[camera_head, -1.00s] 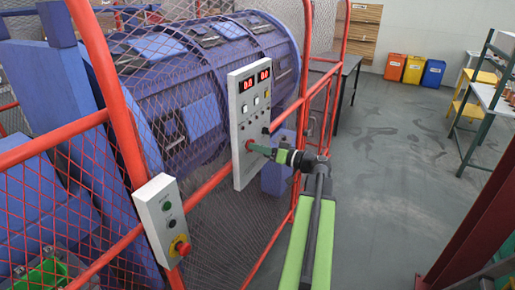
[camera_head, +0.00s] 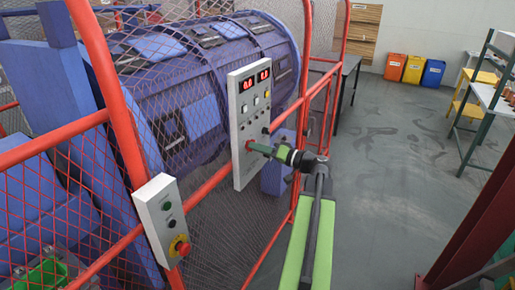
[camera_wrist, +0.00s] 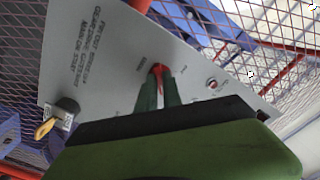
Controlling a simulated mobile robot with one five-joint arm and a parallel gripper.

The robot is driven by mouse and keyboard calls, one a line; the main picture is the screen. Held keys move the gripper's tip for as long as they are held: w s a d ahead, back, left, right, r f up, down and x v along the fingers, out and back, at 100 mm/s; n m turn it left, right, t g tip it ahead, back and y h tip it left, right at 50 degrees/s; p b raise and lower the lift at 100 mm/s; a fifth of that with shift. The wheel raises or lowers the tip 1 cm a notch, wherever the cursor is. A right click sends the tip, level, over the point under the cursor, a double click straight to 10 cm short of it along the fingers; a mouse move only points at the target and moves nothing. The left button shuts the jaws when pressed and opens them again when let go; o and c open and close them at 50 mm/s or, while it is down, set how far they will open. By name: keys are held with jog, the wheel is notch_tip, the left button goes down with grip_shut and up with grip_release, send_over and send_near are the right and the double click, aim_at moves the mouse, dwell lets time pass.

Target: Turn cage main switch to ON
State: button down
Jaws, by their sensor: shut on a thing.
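The grey control panel (camera_head: 246,125) is fixed to the red cage frame and has two red displays at its top. The red knob of the main switch (camera_wrist: 158,71) sits on the panel's face between my fingertips. My gripper (camera_head: 253,147) reaches the lower part of the panel from the right. In the wrist view my gripper (camera_wrist: 158,88) has its two green fingers shut on the red knob from both sides. The fingers hide part of the knob, and its small labels are too blurred to read.
A key (camera_wrist: 46,128) sticks out of the panel left of my fingers in the wrist view. A smaller box with a red emergency button (camera_head: 182,248) is mounted on the fence nearer to me. The purple drum (camera_head: 200,85) lies behind red mesh. Open floor lies to the right.

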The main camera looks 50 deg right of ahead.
jog(key=c, duration=1.5)
grip_release()
jog(key=v, duration=1.7)
jog(key=shift+s, duration=0.2)
jog(key=shift+f, duration=0.1)
